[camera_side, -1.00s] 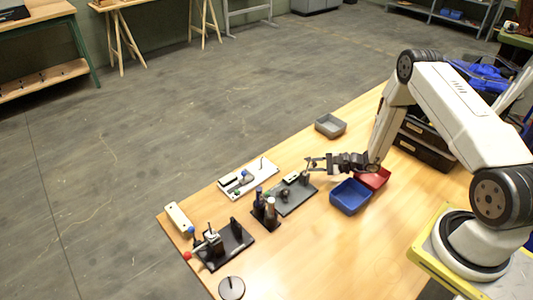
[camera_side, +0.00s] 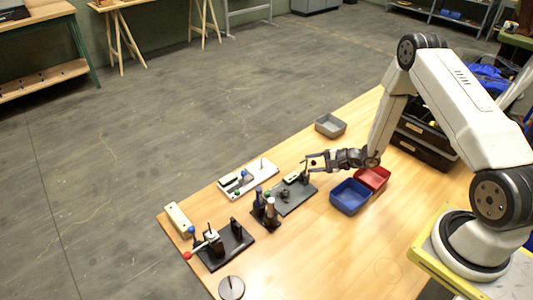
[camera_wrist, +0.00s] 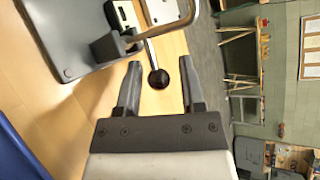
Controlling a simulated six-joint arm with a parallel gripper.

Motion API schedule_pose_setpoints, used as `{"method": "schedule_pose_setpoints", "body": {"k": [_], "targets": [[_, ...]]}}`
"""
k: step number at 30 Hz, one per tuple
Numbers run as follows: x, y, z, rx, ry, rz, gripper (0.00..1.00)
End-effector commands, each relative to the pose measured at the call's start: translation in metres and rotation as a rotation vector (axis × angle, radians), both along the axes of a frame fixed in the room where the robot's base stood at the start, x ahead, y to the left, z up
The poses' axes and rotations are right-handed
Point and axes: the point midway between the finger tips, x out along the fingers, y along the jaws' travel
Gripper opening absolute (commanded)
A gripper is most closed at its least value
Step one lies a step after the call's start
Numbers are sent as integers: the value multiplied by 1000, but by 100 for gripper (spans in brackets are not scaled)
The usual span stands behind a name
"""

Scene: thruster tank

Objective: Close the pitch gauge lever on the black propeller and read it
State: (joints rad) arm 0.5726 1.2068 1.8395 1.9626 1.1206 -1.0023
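My gripper (camera_side: 316,161) is at the far right end of the dark grey gauge plate (camera_side: 294,203), by its post. In the wrist view my gripper (camera_wrist: 160,74) is open. A lever with a black ball knob (camera_wrist: 159,79) reaches down between the fingertips, with a gap on each side. The lever's metal rod runs up to the gauge plate (camera_wrist: 72,58) at the upper left. A small dark part (camera_side: 285,193) sits on the plate; I cannot tell whether it is the black propeller. The gauge reading is not legible.
A blue bin (camera_side: 350,197) and a red bin (camera_side: 373,179) stand close to my gripper. A white board (camera_side: 262,181), dark bottles (camera_side: 270,210) and a black fixture with a red-knobbed lever (camera_side: 187,255) stand to the left. A grey bin (camera_side: 330,125) is behind.

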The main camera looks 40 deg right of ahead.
Motion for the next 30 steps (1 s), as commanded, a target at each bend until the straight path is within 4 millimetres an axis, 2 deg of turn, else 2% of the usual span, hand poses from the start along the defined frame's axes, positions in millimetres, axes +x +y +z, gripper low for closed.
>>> {"method": "schedule_pose_setpoints", "body": {"k": [16,30], "targets": [[-6,-3,3,0,0,2,63],[-47,-31,25,1,-2,-1,63]]}}
